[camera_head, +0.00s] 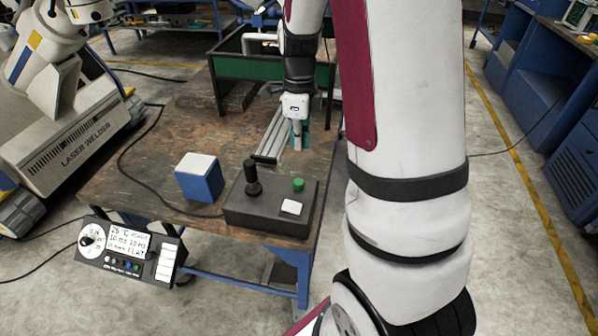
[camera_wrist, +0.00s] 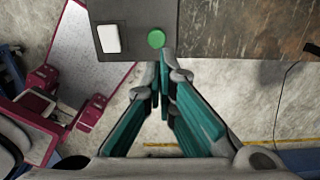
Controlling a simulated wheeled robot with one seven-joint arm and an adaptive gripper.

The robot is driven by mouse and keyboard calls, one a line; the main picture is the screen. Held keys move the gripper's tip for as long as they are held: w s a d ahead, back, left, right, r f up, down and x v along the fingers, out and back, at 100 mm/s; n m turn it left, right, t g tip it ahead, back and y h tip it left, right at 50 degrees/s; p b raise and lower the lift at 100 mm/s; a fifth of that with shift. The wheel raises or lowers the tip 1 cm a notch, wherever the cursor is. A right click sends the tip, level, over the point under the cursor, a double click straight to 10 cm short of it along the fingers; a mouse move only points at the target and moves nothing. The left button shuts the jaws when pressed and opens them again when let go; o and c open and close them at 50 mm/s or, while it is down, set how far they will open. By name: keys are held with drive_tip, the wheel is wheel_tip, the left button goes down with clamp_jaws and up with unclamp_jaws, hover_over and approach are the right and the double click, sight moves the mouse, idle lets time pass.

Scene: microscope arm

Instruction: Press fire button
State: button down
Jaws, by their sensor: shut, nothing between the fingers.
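A black control box (camera_head: 262,212) sits at the table's near edge with a black joystick (camera_head: 252,178), a round green button (camera_head: 298,184) and a white square button (camera_head: 291,207). I see no label showing which is the fire button. My gripper (camera_head: 297,146) points down, shut and empty, above the far side of the box in the head view. In the wrist view the teal fingertips (camera_wrist: 160,66) appear just below the green button (camera_wrist: 156,38), with the white button (camera_wrist: 112,38) to the left. The fingers look apart from the box; their height above it is unclear.
A blue block with a white top (camera_head: 200,177) stands left of the box. A metal rail (camera_head: 268,140) lies behind it. A settings panel (camera_head: 130,251) hangs at the table's front left, near the laser welder (camera_head: 65,135).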

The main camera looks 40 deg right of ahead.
sight(299, 181)
wheel_tip(299, 181, down, 11)
drive_tip(key=shift+r+p, duration=0.1)
drive_tip(key=shift+p, duration=0.25)
drive_tip(key=shift+f+b, duration=0.45)
drive_tip(key=shift+f, duration=0.3)
drive_tip(key=shift+s+f, duration=0.1)
drive_tip(key=shift+f, duration=0.3)
drive_tip(key=shift+s+r, duration=0.1)
drive_tip(key=shift+r, duration=0.35)
wheel_tip(299, 181, up, 14)
drive_tip(key=p, duration=0.1)
drive_tip(key=shift+w+f, duration=0.25)
